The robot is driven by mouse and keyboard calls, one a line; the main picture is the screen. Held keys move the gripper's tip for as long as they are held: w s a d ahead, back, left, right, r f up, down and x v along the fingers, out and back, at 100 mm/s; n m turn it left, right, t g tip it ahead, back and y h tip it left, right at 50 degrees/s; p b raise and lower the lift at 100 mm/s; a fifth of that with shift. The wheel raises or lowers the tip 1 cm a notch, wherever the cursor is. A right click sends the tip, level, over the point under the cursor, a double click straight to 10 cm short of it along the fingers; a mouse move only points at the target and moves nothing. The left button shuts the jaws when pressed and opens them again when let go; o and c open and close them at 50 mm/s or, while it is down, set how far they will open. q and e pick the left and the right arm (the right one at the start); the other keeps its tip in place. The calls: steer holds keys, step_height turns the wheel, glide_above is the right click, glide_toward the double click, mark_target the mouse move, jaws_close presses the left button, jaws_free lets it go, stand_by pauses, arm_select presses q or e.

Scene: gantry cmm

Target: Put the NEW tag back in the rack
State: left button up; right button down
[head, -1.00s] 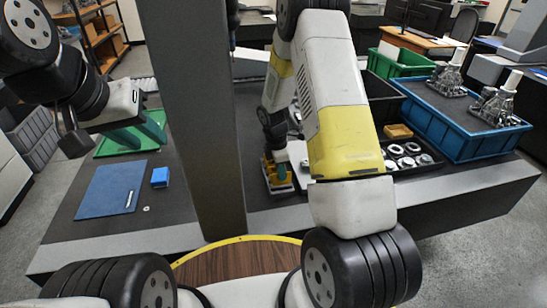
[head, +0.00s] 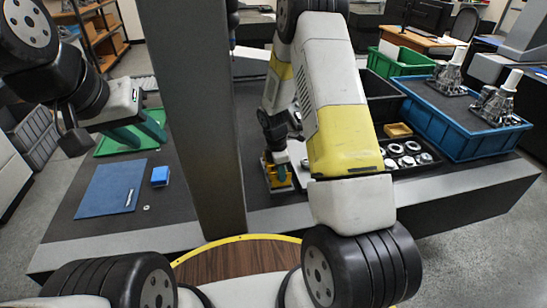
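My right gripper (head: 279,172) points down at a small yellow and grey fixture (head: 283,187) on the dark table, mid-picture. The fixture may be the tag rack, but its details are too small to tell. My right forearm partly covers this area, and I cannot make out the fingertips or whether they hold anything. I cannot pick out the NEW tag. My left gripper (head: 141,135) is at the left, above a green tray (head: 112,146), with its two teal fingers apart and nothing visible between them.
A blue mat (head: 103,190) and a small blue block (head: 160,176) lie at the left. A grey column (head: 195,110) rises in the middle. At the right are a black tray of metal rings (head: 428,167), a blue crate (head: 455,125) and a green crate (head: 408,65).

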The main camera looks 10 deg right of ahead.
steer(key=shift+f, duration=0.3)
stand_by(0.4)
steer(key=shift+f, duration=0.3)
steer(key=shift+f, duration=0.25)
stand_by(0.3)
steer(key=shift+f, duration=0.4)
steer(key=c, duration=1.6)
jaws_free()
steer(key=shift+o, duration=0.6)
steer(key=shift+o, duration=0.8)
